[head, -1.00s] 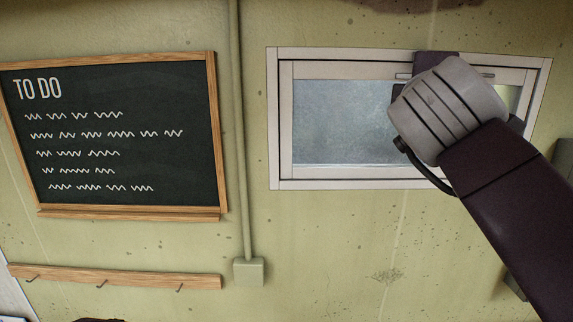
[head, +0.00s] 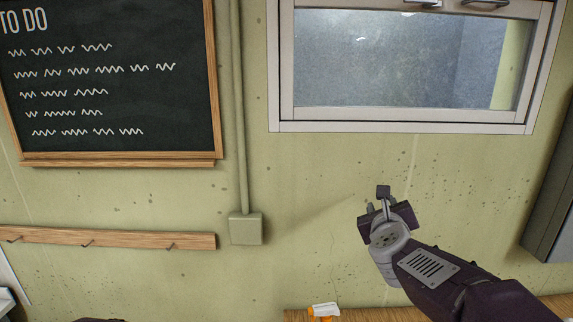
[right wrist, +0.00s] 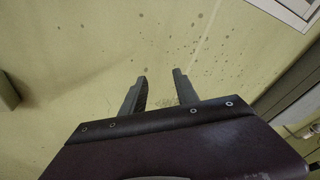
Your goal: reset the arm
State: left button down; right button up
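My right arm comes in from the lower right of the head view. Its gripper (head: 384,200) is in front of the bare wall below the window. In the right wrist view the two fingers of the right gripper (right wrist: 160,88) stand apart with nothing between them, with speckled wall beyond. My left gripper is not in view; only a dark shape shows at the bottom edge of the head view.
The window (head: 410,62) is above the right gripper. A wooden surface (head: 440,312) with an orange and white item (head: 324,311) on it lies below. A chalkboard (head: 110,90), a hook rail (head: 110,239) and a conduit box (head: 245,229) are on the left. A grey cabinet (head: 553,200) is at right.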

jog(key=s+a+f+n+g+y+b, duration=0.1)
jog(key=s+a+f+n+g, duration=0.15)
jog(key=f+n, duration=0.4)
jog(key=s+a+f+n+g+y+b, duration=0.1)
jog(key=s+f+n+y, duration=0.15)
jog(key=f, duration=0.65)
jog(key=s+a+f+n+g+y, duration=0.1)
jog(key=s+a+f+n+g, duration=0.15)
jog(key=f+n, duration=0.45)
jog(key=s+f+n+g, duration=0.4)
jog(key=s+f+n, duration=0.2)
jog(key=s+n, duration=0.2)
jog(key=s+f+n+g, duration=0.4)
jog(key=s+f+n, duration=0.3)
jog(key=s, duration=0.5)
jog(key=shift+d+f+n, duration=0.2)
jog(key=shift+d+n, duration=0.15)
jog(key=shift+n, duration=0.75)
jog(key=shift+s, duration=0.1)
